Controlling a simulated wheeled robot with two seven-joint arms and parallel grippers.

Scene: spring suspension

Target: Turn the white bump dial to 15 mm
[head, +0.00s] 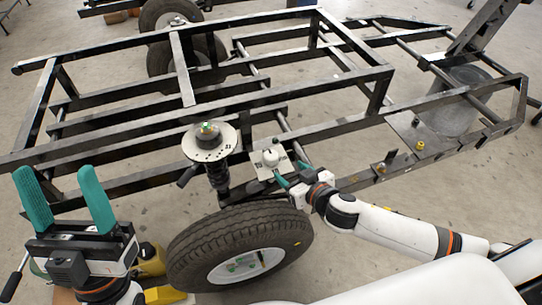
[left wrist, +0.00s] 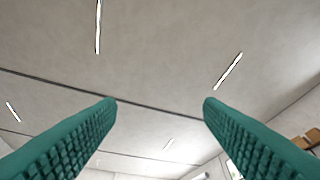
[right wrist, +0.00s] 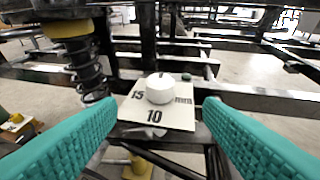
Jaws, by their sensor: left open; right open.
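The white bump dial (right wrist: 160,88) is a round knob on a pale plate (right wrist: 180,118) marked 15, 10 and mm in the right wrist view. It also shows in the head view (head: 271,157), beside the spring strut. I cannot make out a pointer on the dial. My right gripper (right wrist: 160,105) is open, with its green fingers on either side of the plate and the dial ahead between them, apart from both. In the head view my right gripper (head: 291,176) is just right of and below the dial.
A black coil spring strut (head: 218,175) with a round pale top plate (head: 209,142) stands left of the dial. Black frame rails (head: 130,128) surround the dial.

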